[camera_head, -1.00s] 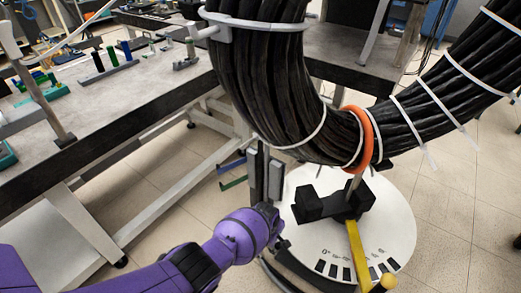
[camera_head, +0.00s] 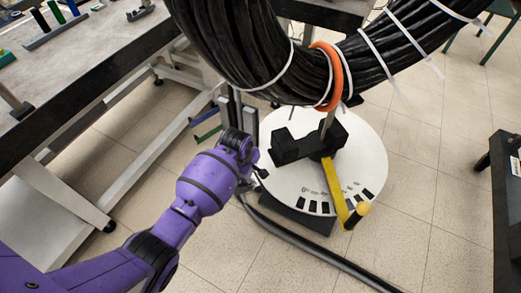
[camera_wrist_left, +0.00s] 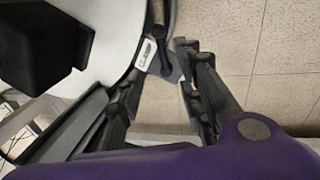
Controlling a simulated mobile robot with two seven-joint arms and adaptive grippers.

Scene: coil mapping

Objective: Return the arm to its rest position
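My left arm (camera_head: 203,185) is purple and comes in from the lower left in the head view. Its left gripper (camera_head: 252,168) is beside the left edge of the white round dial plate (camera_head: 368,160), mostly hidden by the wrist. The white plate also shows there (camera_wrist_left: 105,28). My right gripper is out of view.
A thick black cable bundle (camera_head: 235,45) with white ties and an orange ring (camera_head: 336,75) hangs above the plate. A workbench (camera_head: 90,62) stands at left. A dark hose (camera_head: 310,245) runs along the floor. A black object (camera_head: 507,210) is at the right edge. Tiled floor is clear at lower right.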

